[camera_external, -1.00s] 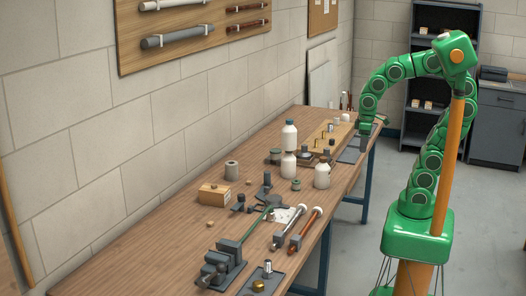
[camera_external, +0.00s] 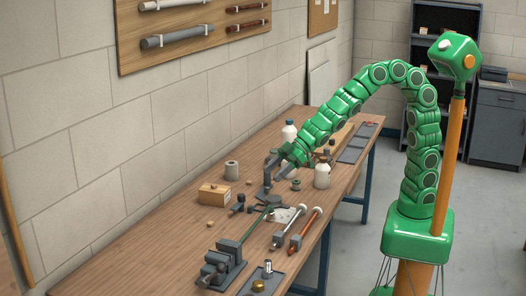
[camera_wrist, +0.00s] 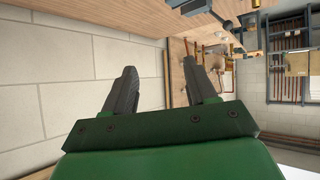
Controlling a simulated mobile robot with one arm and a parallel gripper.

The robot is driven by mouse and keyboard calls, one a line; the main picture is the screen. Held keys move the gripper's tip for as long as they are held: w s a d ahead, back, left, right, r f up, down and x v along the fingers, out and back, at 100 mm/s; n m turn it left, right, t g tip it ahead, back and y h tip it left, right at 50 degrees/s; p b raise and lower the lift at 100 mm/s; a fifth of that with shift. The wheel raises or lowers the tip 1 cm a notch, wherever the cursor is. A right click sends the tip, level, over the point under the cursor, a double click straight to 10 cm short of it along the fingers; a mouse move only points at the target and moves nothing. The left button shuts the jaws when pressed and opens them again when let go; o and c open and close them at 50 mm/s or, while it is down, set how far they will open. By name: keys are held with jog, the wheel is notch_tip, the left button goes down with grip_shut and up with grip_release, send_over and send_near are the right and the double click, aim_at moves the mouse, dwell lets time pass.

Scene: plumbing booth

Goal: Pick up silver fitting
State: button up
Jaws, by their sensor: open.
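The silver fitting (camera_external: 267,268) is a small upright cylinder on a dark flat plate (camera_external: 247,284) at the near end of the workbench, beside a brass fitting (camera_external: 258,286). My gripper (camera_external: 270,166) is above the middle of the bench, well behind the silver fitting, near the dark stand and white bottles. In the wrist view my gripper (camera_wrist: 160,72) has its two dark fingers spread apart with nothing between them. I cannot make out the silver fitting in the wrist view.
A grey vise (camera_external: 228,260) stands left of the plate. Two tools, one with an orange handle (camera_external: 306,228), lie behind it. The bench's left front area is clear.

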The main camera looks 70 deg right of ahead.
jog(key=s+a+n+g+y, duration=0.2)
jog(key=s+a, duration=0.2)
jog(key=a, duration=0.3)
jog(key=s+a+n+g+y, duration=0.1)
jog(key=s+a+y, duration=0.1)
jog(key=s+a, duration=0.35)
send_near(268, 261)
jog(key=shift+w+a+f+g, duration=0.15)
jog(key=shift+w+a+f, duration=0.1)
jog(key=shift+a+f, duration=0.2)
jog(key=shift+w+a+f+g, duration=0.15)
jog(key=shift+w+a+f, duration=0.15)
jog(key=shift+f, duration=0.2)
jog(key=shift+y, duration=0.3)
jog(key=shift+x, duration=3.9)
grip_shut()
